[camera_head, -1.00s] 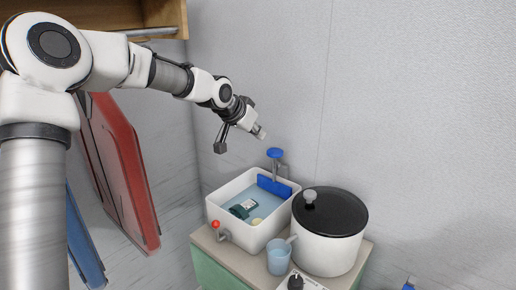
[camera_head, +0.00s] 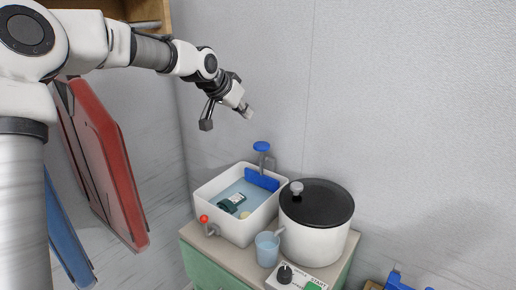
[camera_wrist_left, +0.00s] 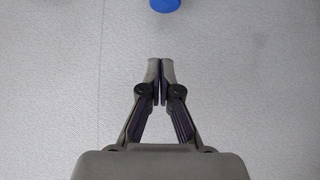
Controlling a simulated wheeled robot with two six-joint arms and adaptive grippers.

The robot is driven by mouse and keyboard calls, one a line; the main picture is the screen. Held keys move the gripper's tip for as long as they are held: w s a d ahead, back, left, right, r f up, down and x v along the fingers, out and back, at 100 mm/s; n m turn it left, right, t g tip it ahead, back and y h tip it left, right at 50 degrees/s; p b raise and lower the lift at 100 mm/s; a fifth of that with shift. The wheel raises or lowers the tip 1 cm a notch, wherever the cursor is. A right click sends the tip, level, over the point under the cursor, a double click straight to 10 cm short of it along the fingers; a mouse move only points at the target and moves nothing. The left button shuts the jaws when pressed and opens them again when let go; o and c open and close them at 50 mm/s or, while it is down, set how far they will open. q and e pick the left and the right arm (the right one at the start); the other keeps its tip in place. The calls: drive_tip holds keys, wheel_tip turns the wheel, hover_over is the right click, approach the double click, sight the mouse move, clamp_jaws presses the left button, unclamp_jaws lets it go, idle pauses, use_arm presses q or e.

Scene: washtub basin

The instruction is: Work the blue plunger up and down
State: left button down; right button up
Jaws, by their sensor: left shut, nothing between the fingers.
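The blue plunger has a round blue knob (camera_head: 261,146) on a grey stem at the back rim of the white basin (camera_head: 243,236). Its knob also shows at the top edge of the left wrist view (camera_wrist_left: 262,4). My left gripper (camera_head: 249,113) is above the plunger and a little to its left, apart from it. Its two fingers are together and empty, as the left wrist view shows (camera_wrist_left: 161,64). A blue plate (camera_head: 262,180) stands at the back of the basin below the knob. My right gripper is not in view.
The basin holds pale blue water with a dark green item (camera_head: 231,203) in it. A red-knobbed tap (camera_head: 204,219) is on its front. A white pot with a black lid (camera_head: 317,204), a blue cup (camera_head: 267,249) and a control box (camera_head: 297,279) crowd the counter's right side.

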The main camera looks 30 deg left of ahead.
use_arm(q)
drive_tip(key=p, duration=0.3)
hover_over(260, 151)
drive_tip(key=f, duration=0.6)
drive_tip(key=shift+w+a+f, duration=0.2)
drive_tip(key=shift+a+f, duration=0.05)
drive_tip(key=shift+f, duration=0.15)
wheel_tip(260, 151, down, 4)
drive_tip(key=shift+w+r, duration=0.1)
drive_tip(key=shift+w, duration=0.05)
drive_tip(key=shift+f, duration=0.3)
drive_tip(key=shift+f, duration=0.1)
wheel_tip(260, 151, down, 5)
drive_tip(key=b, duration=0.4)
drive_tip(key=shift+r+b, duration=0.2)
drive_tip(key=shift+b, duration=0.1)
drive_tip(key=shift+s+d, duration=0.1)
drive_tip(key=shift+s, duration=0.1)
drive_tip(key=shift+r, duration=0.1)
